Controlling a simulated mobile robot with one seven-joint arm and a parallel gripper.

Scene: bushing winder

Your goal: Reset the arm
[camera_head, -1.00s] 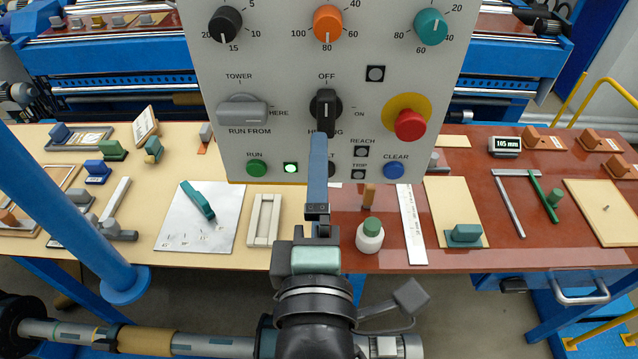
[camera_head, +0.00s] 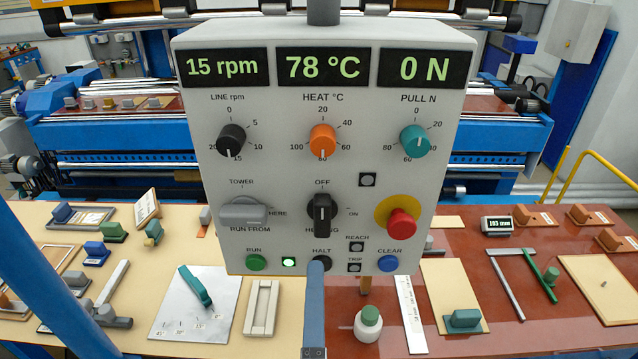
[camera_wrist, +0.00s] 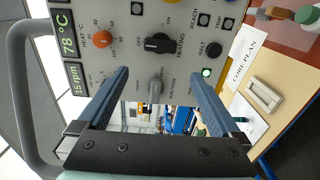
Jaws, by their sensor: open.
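My gripper (camera_wrist: 157,84) is open, with its two blue fingers apart and nothing between them in the wrist view. In the head view one finger (camera_head: 314,308) shows upright at the bottom centre, its tip over the lower edge of the grey control panel (camera_head: 290,185), by the HALT button (camera_head: 320,264). I cannot tell whether it touches. The wrist view shows the panel past the fingers, with the grey RUN FROM lever (camera_wrist: 155,90) seen between them. The black heating knob (camera_head: 322,213) has its mark toward OFF. The displays read 15 rpm, 78 °C and 0 N.
A green lamp (camera_head: 288,262) is lit beside RUN. A red stop knob (camera_head: 402,222) juts out at the panel's right. A blue post (camera_head: 50,265) stands at left.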

